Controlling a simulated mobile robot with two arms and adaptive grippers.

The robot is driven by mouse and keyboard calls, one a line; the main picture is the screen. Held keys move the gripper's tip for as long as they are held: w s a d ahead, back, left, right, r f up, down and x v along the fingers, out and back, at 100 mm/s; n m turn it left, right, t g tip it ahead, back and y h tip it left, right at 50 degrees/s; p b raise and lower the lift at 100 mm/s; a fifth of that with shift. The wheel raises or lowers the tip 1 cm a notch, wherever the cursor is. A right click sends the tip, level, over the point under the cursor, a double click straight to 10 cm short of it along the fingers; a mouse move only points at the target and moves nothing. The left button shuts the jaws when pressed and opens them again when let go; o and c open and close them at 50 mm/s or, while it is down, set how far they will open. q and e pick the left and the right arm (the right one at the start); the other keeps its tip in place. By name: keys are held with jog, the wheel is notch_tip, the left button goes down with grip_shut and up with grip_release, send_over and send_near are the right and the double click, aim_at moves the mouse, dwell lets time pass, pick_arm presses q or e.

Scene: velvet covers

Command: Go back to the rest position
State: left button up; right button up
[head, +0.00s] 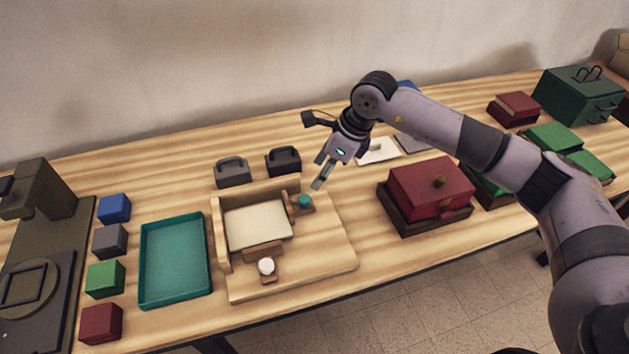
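My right arm reaches in from the right edge. Its gripper (322,172) hangs above the table, just up and right of the small teal knob on a wooden fixture (325,255). The fingers point down and left and hold nothing that I can see; their gap is too small to judge. My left gripper is not in view. The fixture holds a cream pad (258,223), a teal knob (304,201) and a white knob (266,266).
Left of the fixture are a teal tray (144,301), a column of cubes (105,279) and a dark machine (45,195). Two handled blocks (233,173) stand behind it. Right are a red box (430,187), green pieces (552,139) and a green case (578,95).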

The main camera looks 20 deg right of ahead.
jog(key=shift+s+d+r, duration=0.15)
jog(key=shift+d+r, duration=0.05)
jog(key=shift+r, duration=0.4)
